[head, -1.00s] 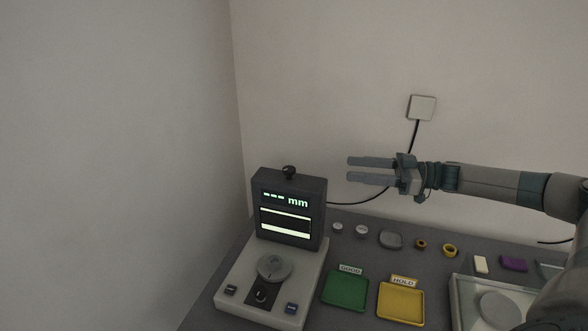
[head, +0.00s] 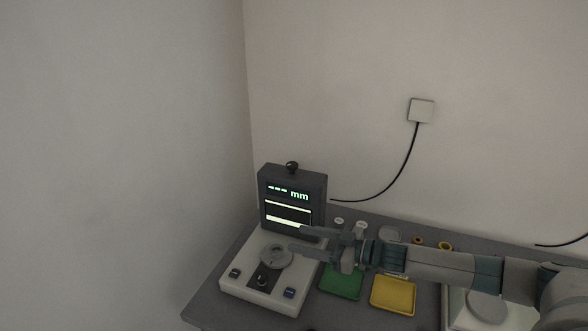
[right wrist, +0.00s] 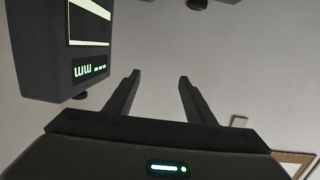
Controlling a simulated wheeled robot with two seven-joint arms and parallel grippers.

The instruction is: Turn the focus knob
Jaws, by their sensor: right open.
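The measuring device has a dark display box (head: 312,185) reading "--- mm" above a pale base (head: 233,288). A black knob (head: 292,167) stands on top of the box; it also shows in the right wrist view (right wrist: 81,97). The base carries a round grey stage (head: 275,257) and a small dark knob (head: 262,281) in front of it. No label tells which knob is the focus knob. My right gripper (head: 297,239) is open and empty, in front of the display's lower right, near the stage. In the right wrist view its fingers (right wrist: 159,76) are apart. My left gripper is out of view.
A green tray (head: 341,284) and a yellow tray (head: 393,294) lie right of the device, partly behind my right arm. Small discs and rings (head: 445,245) line the table's back. A wall box (head: 421,110) with a cable is above. The left wall is close.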

